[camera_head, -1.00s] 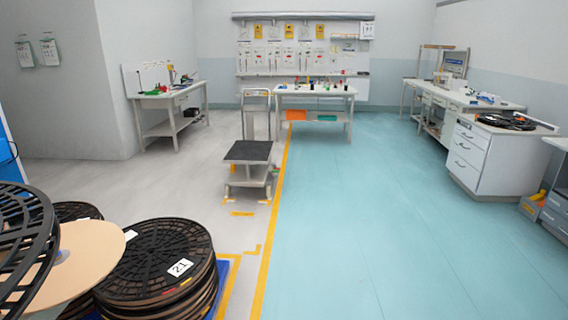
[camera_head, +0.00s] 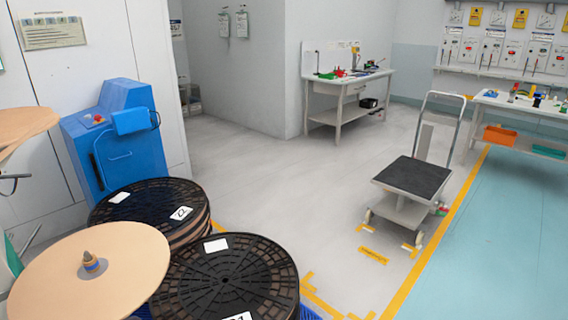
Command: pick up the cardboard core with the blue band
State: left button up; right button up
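No other blue-banded piece is clear to me. Neither of my grippers shows in the head view.
Stacks of black slotted reels with white labels (camera_head: 225,280) (camera_head: 150,205) stand close beside the disc. A blue machine (camera_head: 115,140) is behind them. A cart (camera_head: 412,180) stands on the grey floor, with open floor around it. Workbenches (camera_head: 345,88) line the back.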

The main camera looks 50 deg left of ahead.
aim_at(93, 265)
jog(key=i+u, duration=0.1)
jog(key=u, duration=0.4)
jog(key=i+l+u, duration=0.1)
jog(key=u, duration=0.35)
jog(key=i+l+u, duration=0.1)
jog(key=u, duration=0.4)
jog(key=i+l+u, duration=0.15)
jog(key=u, duration=0.35)
